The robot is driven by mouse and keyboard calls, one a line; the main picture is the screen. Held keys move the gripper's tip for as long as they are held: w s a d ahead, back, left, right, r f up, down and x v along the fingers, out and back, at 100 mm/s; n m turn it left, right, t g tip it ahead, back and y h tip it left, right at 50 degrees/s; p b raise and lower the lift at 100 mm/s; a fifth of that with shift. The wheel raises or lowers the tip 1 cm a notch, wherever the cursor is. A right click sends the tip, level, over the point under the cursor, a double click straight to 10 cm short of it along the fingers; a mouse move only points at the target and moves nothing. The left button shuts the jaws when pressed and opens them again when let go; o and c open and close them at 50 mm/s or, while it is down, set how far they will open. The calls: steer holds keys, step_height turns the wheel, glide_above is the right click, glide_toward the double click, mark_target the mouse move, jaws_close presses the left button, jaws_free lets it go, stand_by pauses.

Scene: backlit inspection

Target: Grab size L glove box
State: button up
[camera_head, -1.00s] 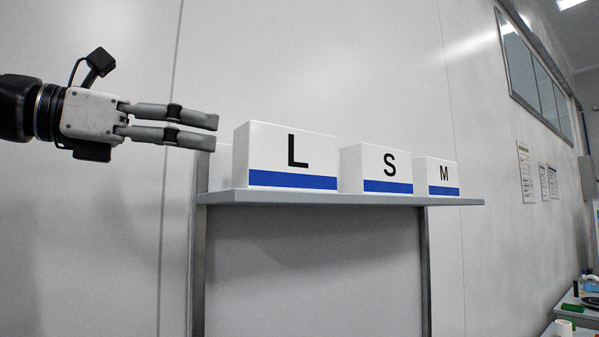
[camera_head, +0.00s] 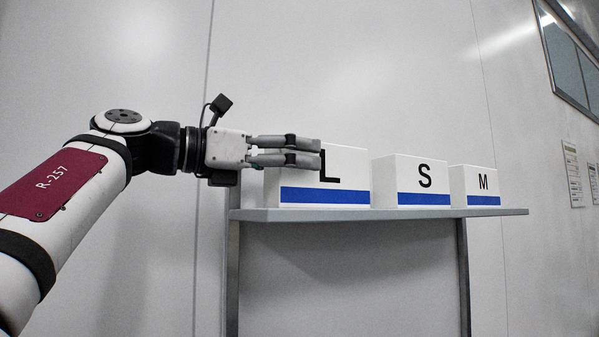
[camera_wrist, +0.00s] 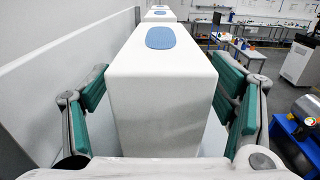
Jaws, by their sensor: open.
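The L glove box (camera_head: 345,172) is white with a blue band and a black L, the leftmost and largest box on the grey shelf (camera_head: 400,213). My gripper (camera_head: 320,153) is at its upper left, its fingers overlapping part of the L. In the wrist view, the same box (camera_wrist: 160,95), with a blue oval on top, stands between the green-padded fingers of my gripper (camera_wrist: 162,75). The fingers are open, one on each side, with narrow gaps. The box rests upright on the shelf.
The S box (camera_head: 410,170) and the smaller M box (camera_head: 474,180) stand to the right on the shelf, with gaps between boxes. A pale wall (camera_wrist: 60,70) runs close along the left in the wrist view. Tables (camera_wrist: 240,52) stand further off at right.

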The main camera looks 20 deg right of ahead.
steer(key=shift+w+d+p, duration=0.15)
steer(key=shift+d, duration=0.55)
steer(key=shift+w+d+p, duration=0.1)
steer(key=shift+d+p, duration=0.05)
steer(key=shift+d, duration=0.55)
steer(key=shift+c, duration=0.6)
steer(key=c, duration=1.2)
steer(key=shift+o, duration=0.2)
steer(key=shift+r, duration=0.15)
step_height(320, 180, up, 8)
steer(key=shift+r+b, duration=0.1)
steer(key=shift+b, duration=0.35)
steer(key=shift+r, duration=0.8)
